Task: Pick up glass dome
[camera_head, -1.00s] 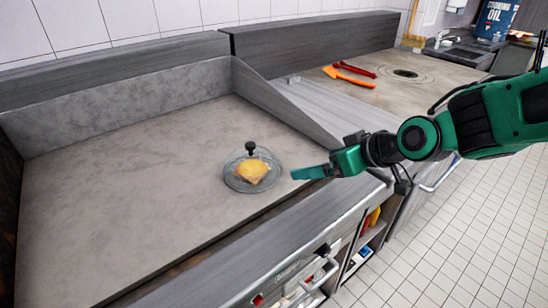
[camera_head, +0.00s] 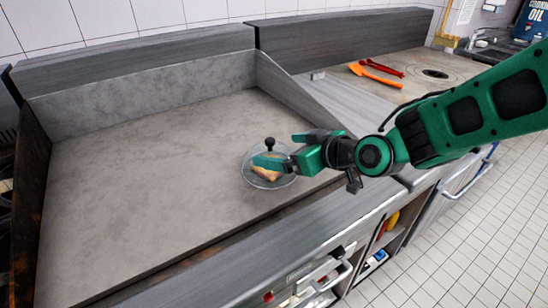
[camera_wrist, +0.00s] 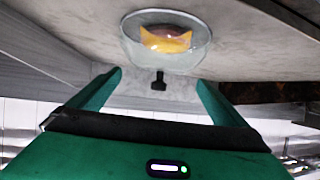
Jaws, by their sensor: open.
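The clear glass dome (camera_head: 248,174) with a black knob (camera_head: 270,143) stands on the grey griddle near its front right edge. Yellow-topped food (camera_head: 268,174) shows through the glass. The dome also shows in the wrist view (camera_wrist: 135,45), with its knob (camera_wrist: 159,81) between the two fingers' lines and beyond their tips. My green gripper (camera_head: 282,148) is open and empty, its fingers spread at the knob's height in the head view. One finger hides part of the dome there. Whether a finger touches the glass cannot be told.
The griddle (camera_head: 140,170) is bare to the left, with raised walls at its back and right side. An orange spatula (camera_head: 374,75) and a red utensil (camera_head: 382,68) lie on the counter at the back right. An oil container (camera_head: 534,22) stands farther back.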

